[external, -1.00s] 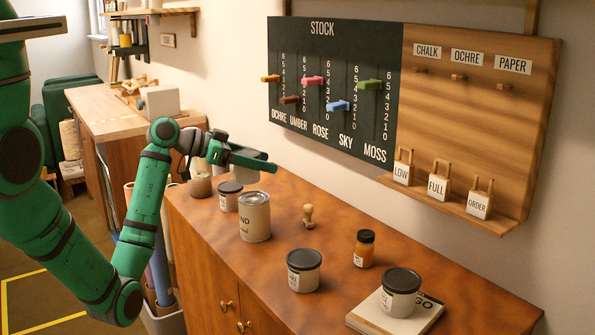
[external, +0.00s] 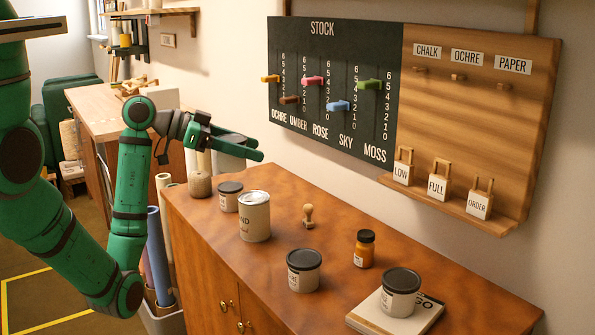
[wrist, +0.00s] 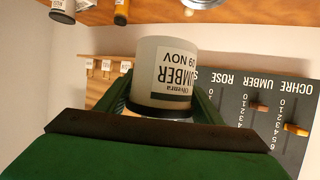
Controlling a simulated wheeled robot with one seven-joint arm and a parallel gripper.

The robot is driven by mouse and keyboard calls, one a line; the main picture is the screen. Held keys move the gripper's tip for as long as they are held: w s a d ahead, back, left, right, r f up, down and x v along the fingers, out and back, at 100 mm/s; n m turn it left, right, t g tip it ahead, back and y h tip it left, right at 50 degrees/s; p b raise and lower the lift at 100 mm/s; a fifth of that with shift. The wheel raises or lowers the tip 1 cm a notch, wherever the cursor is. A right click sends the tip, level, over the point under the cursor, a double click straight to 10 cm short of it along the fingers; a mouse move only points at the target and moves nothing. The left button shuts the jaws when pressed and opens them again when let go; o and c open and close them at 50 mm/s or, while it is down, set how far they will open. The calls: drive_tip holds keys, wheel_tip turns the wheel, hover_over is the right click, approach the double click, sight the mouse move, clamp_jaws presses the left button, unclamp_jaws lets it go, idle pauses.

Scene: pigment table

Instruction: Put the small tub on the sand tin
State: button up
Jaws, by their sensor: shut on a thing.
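My gripper (external: 238,146) is shut on a small grey tub (external: 231,148) with a dark lid and holds it in the air, above and a little left of the sand tin. In the wrist view the tub (wrist: 174,72) sits between the fingers, its white label reading UMBER upside down. The sand tin (external: 254,217) is a beige can with a pale metal lid, standing upright on the wooden cabinet top. Its label shows only the letters ND. Nothing rests on its lid.
A dark-lidded tub (external: 229,197) stands close to the tin's left. A wooden stamp (external: 308,215), another tub (external: 303,271) and an orange jar (external: 364,250) are to the right. A further tub (external: 400,292) stands on a book. The stock board (external: 330,90) hangs behind.

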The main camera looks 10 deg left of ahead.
drive_tip(key=w+d+f, duration=0.1)
drive_tip(key=w+f, duration=0.1)
drive_tip(key=w+d+f, duration=0.1)
drive_tip(key=w+f, duration=0.1)
drive_tip(key=w+d+f, duration=0.1)
drive_tip(key=w+f, duration=0.1)
drive_tip(key=shift+w+f, duration=0.15)
drive_tip(key=shift+f, duration=0.2)
drive_tip(key=shift+w+f, duration=0.1)
drive_tip(key=shift+f, duration=1.5)
drive_tip(key=shift+f, duration=0.2)
drive_tip(key=o, duration=1.2)
drive_tip(key=shift+r, duration=0.1)
drive_tip(key=shift+a+r, duration=0.15)
drive_tip(key=shift+a, duration=0.05)
drive_tip(key=v, duration=1.1)
drive_tip(key=shift+a, duration=0.25)
drive_tip(key=shift+r, duration=0.1)
